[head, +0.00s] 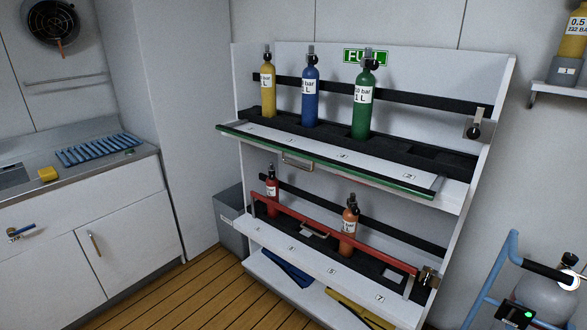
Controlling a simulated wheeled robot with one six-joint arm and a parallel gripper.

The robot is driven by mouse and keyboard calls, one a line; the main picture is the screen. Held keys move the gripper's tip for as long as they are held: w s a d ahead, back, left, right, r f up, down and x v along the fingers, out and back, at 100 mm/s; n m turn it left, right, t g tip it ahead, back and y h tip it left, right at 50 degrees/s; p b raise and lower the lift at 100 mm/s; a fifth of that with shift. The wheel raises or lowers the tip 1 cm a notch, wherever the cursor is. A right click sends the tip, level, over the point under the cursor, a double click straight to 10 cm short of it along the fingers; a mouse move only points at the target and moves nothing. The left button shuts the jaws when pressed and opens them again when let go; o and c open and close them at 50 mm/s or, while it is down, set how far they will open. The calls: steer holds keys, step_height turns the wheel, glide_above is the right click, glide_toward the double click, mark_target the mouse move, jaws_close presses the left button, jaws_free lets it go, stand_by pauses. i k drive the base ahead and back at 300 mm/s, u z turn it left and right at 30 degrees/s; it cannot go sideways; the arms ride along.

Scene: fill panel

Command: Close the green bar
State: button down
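The green bar (330,168) lies low along the front edge of the upper shelf (345,156), sloping down to the right in the head view. It is swung down, away from the cylinders. A latch with a black knob (474,131) sits on the right side of the upper shelf, apart from the bar. A yellow cylinder (268,92), a blue cylinder (309,96) and a green cylinder (362,105) stand upright on this shelf behind the bar. My gripper is not in view.
On the lower shelf a red bar (330,233) stands raised before a red cylinder (271,189) and an orange cylinder (349,228). A blue-framed cart (490,265) with a grey cylinder is at lower right. A counter (75,180) stands left. Wooden floor (210,300) is clear between.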

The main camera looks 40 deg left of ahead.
mark_target(430, 193)
steer(key=u, duration=0.9)
steer(key=i, duration=0.85)
steer(key=u, duration=0.95)
